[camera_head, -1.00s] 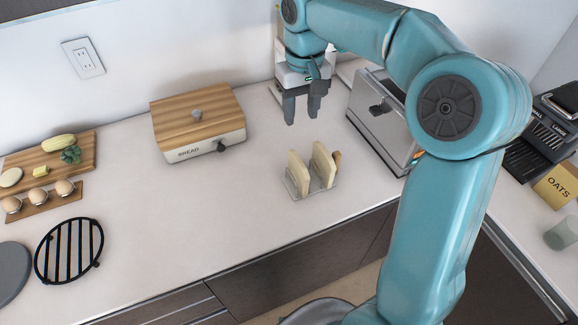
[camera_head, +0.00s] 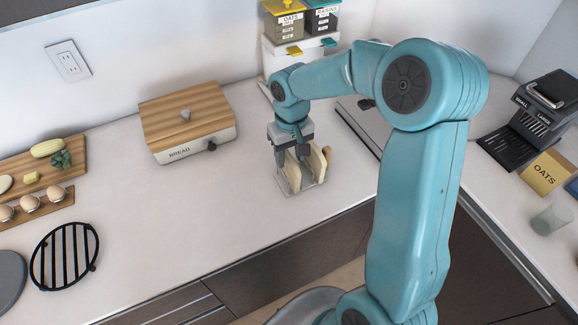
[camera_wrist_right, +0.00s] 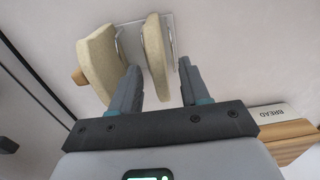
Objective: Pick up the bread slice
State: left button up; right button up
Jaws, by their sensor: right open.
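Two pale bread slices stand upright in a small clear rack (camera_head: 311,184): the left slice (camera_head: 291,176) and the right slice (camera_head: 317,160). My right gripper (camera_head: 292,158) is open and points down over the rack, at the left slice. In the right wrist view that slice (camera_wrist_right: 157,50) lies between the two fingertips (camera_wrist_right: 160,68), with a gap on the right side. One finger reaches into the space between the slices, close to the other slice (camera_wrist_right: 98,58). Whether either finger touches bread I cannot tell. My left gripper is not in view.
A bread box (camera_head: 190,125) stands to the left against the wall. A cutting board with food (camera_head: 75,150) and a black round grate (camera_head: 64,254) lie further left. The counter left of the rack is clear.

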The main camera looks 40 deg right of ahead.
jog(key=shift+w+d+f, duration=0.1)
jog(key=shift+d+f, duration=0.1)
jog(key=shift+f, duration=0.9)
jog(key=shift+a+r, duration=0.15)
jog(key=shift+c, duration=0.9)
jog(key=c, duration=0.5)
jog(key=shift+c, duration=0.6)
